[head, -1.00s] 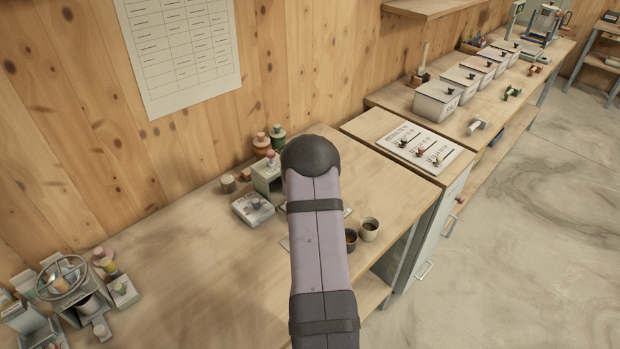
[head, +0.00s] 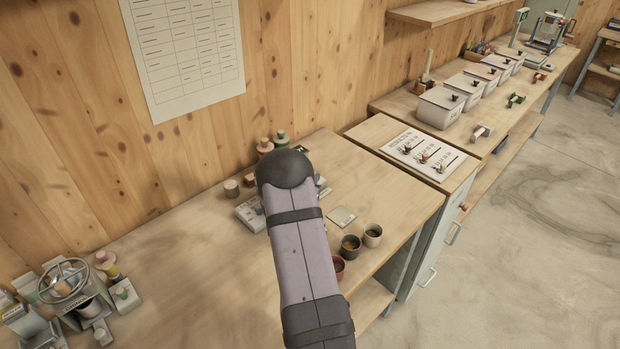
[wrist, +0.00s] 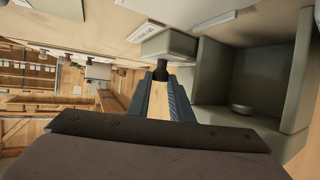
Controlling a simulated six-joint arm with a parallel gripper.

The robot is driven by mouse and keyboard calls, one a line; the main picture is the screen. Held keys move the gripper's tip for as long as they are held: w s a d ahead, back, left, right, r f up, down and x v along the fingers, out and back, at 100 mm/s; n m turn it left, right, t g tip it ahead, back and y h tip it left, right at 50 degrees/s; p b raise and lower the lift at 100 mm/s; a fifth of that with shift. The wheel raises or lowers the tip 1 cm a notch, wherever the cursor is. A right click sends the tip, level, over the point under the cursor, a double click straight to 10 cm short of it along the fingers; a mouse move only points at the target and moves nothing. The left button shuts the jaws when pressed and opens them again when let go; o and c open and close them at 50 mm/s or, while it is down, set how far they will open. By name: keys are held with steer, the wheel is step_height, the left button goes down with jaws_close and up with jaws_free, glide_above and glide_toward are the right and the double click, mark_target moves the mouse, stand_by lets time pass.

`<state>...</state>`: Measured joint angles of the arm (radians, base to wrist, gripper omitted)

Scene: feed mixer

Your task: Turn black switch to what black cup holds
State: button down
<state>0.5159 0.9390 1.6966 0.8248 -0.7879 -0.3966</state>
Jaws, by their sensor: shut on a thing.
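A black cup (head: 350,248) stands on the near bench with something brownish inside, too small to identify. A panel (head: 410,142) on the cabinet to the right carries a black switch (head: 408,150), a reddish switch (head: 424,157) and a pale switch (head: 440,166). My gripper (wrist: 160,74) shows in the wrist view, its fingers shut on a dark knob (wrist: 158,69) at the front of a grey-green block (wrist: 168,46). In the head view my arm hides the gripper and what it holds.
A pale cup (head: 373,236) and a red cup (head: 338,266) stand beside the black cup. A grey-green open compartment (wrist: 268,70) is right of the gripper, with a small round thing (wrist: 241,108) inside. A handwheel device (head: 64,282) stands at the left. Several lidded bins (head: 440,108) line the far bench.

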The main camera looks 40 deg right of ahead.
steer(key=c, duration=1.6)
jaws_free()
steer(key=shift+r, duration=0.1)
steer(key=shift+s+d+n+t+y, duration=0.15)
steer(key=shift+n+t+y, duration=0.15)
steer(key=shift+n+t, duration=0.25)
